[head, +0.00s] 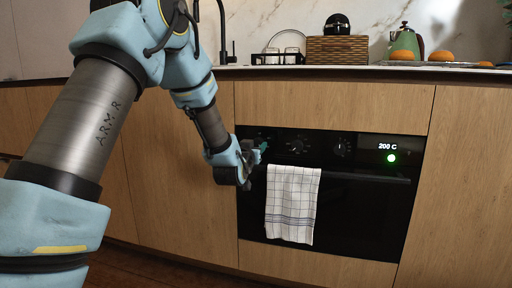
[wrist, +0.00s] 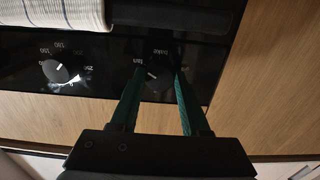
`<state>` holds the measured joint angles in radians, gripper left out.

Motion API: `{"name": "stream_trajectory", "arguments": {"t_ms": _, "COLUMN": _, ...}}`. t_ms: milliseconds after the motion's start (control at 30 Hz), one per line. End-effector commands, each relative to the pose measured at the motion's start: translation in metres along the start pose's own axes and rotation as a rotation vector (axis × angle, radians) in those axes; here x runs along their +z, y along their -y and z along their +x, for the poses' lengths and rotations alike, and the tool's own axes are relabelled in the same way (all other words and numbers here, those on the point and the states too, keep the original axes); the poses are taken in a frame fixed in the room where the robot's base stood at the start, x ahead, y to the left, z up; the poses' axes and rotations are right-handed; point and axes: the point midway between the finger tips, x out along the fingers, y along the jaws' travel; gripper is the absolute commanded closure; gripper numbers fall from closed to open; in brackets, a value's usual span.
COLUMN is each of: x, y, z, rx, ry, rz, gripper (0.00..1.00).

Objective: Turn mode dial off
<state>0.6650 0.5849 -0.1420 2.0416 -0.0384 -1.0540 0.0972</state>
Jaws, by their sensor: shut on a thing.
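The oven (head: 350,205) has a black front with a row of dials and a lit display (head: 388,147) reading 200 C above a green light (head: 391,158). My gripper (head: 262,147) is at the left end of the dial row. In the wrist view, my gripper's (wrist: 160,74) two teal fingers are shut on the mode dial (wrist: 153,74), one on each side. A label reading "bake" shows by that dial, with other small marks. A short white line shows on the dial. In the head view my gripper hides the dial.
A temperature dial (wrist: 62,72) with numbers sits left of the mode dial in the wrist view. A checked towel (head: 291,205) hangs on the oven handle (head: 365,178), close to my gripper. Wooden cabinet fronts (head: 330,107) surround the oven.

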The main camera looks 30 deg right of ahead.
Motion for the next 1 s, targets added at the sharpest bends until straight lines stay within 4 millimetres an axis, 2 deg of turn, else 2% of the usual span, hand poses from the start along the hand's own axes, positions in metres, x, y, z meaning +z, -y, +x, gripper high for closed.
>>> {"name": "stream_trajectory", "arguments": {"t_ms": 33, "x": 0.0000, "y": 0.0002, "z": -0.0001, "rx": 0.000, "ry": 0.000, "rz": 0.000, "gripper": 0.84}}
{"name": "stream_trajectory", "arguments": {"t_ms": 167, "x": 0.0000, "y": 0.0002, "z": -0.0001, "rx": 0.000, "ry": 0.000, "rz": 0.000, "gripper": 0.99}}
{"name": "stream_trajectory", "arguments": {"t_ms": 200, "x": 0.0001, "y": 0.0002, "z": -0.0001, "rx": 0.000, "ry": 0.000, "rz": 0.000, "gripper": 1.00}}
{"name": "stream_trajectory", "arguments": {"t_ms": 633, "x": 0.0005, "y": 0.0010, "z": -0.0001, "rx": -0.002, "ry": 0.000, "rz": -0.068, "gripper": 1.00}}
{"name": "stream_trajectory", "arguments": {"t_ms": 1000, "x": 0.0009, "y": 0.0007, "z": -0.0001, "rx": -0.002, "ry": -0.001, "rz": -0.356, "gripper": 1.00}}
